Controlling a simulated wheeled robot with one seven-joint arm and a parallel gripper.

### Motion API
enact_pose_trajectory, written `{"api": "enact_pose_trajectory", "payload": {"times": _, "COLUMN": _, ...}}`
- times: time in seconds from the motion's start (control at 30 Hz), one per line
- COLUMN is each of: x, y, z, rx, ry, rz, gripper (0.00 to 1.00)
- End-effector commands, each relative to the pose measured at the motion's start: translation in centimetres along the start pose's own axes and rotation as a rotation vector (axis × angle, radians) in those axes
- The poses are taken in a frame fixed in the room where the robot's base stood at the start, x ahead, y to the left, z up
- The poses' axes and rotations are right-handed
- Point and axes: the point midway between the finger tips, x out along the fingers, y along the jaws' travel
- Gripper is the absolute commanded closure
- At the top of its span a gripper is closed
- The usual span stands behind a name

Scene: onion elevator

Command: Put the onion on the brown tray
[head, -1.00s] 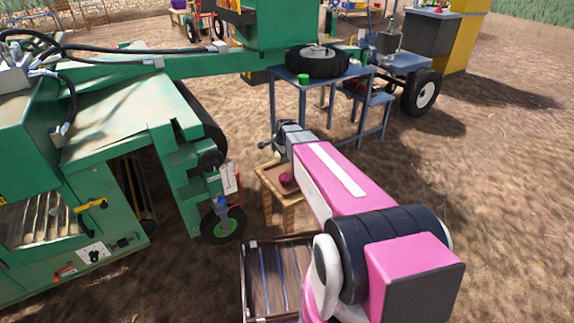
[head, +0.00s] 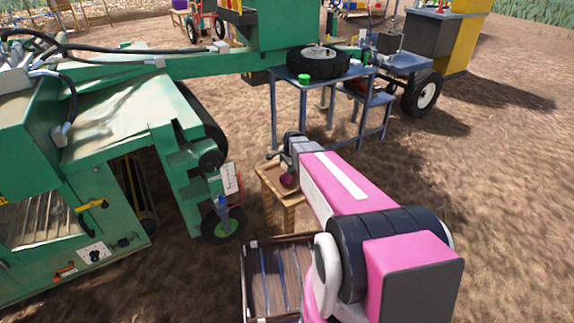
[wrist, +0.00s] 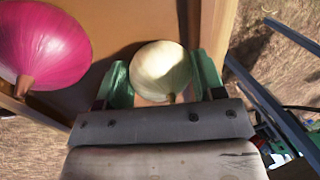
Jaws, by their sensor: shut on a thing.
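A pale white onion (wrist: 160,72) sits between the two green fingers of my gripper (wrist: 158,85) in the wrist view. The fingers press on it from both sides. A brown wooden tray (wrist: 122,25) lies behind the white onion. I cannot tell whether the onion touches it. A magenta onion (wrist: 42,45) is at the left in the wrist view. It also shows in the head view as a small round shape (head: 287,181) on the tray on a wooden stand (head: 289,200). In the head view my gripper is small and partly hidden at the far end of my arm.
A green machine (head: 110,120) with a wheel (head: 222,223) stands left of the stand. A blue metal table (head: 300,75) bearing a tire (head: 318,62) and a green cup (head: 303,79) stands behind. A slatted crate (head: 270,275) lies in front. Bare ground is open at right.

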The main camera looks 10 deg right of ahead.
Motion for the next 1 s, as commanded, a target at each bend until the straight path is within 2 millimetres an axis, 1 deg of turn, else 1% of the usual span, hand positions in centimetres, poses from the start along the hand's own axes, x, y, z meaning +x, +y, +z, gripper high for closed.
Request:
{"api": "enact_pose_trajectory", "payload": {"times": 0.03, "x": 0.2, "y": 0.0, "z": 0.0, "rx": 0.000, "ry": 0.000, "rz": 0.000, "gripper": 0.64}}
{"api": "enact_pose_trajectory", "payload": {"times": 0.07, "x": 0.2, "y": 0.0, "z": 0.0, "rx": 0.000, "ry": 0.000, "rz": 0.000, "gripper": 0.34}}
{"api": "enact_pose_trajectory", "payload": {"times": 0.1, "x": 0.2, "y": 0.0, "z": 0.0, "rx": 0.000, "ry": 0.000, "rz": 0.000, "gripper": 0.21}}
{"api": "enact_pose_trajectory", "payload": {"times": 0.13, "x": 0.1, "y": 0.0, "z": 0.0, "rx": 0.000, "ry": 0.000, "rz": 0.000, "gripper": 0.12}}
{"api": "enact_pose_trajectory", "payload": {"times": 0.43, "x": 0.1, "y": 0.0, "z": 0.0, "rx": 0.000, "ry": 0.000, "rz": 0.000, "gripper": 0.12}}
{"api": "enact_pose_trajectory", "payload": {"times": 0.57, "x": -0.8, "y": 0.0, "z": 0.0, "rx": 0.000, "ry": 0.000, "rz": -0.001, "gripper": 0.12}}
{"api": "enact_pose_trajectory", "payload": {"times": 0.67, "x": -2.3, "y": 0.1, "z": 0.1, "rx": 0.000, "ry": 0.001, "rz": -0.002, "gripper": 0.12}}
{"api": "enact_pose_trajectory", "payload": {"times": 0.9, "x": -7.2, "y": 0.1, "z": 0.1, "rx": 0.000, "ry": 0.001, "rz": -0.002, "gripper": 0.12}}
{"api": "enact_pose_trajectory", "payload": {"times": 1.0, "x": -8.9, "y": 0.1, "z": 0.1, "rx": 0.000, "ry": 0.001, "rz": -0.002, "gripper": 0.12}}
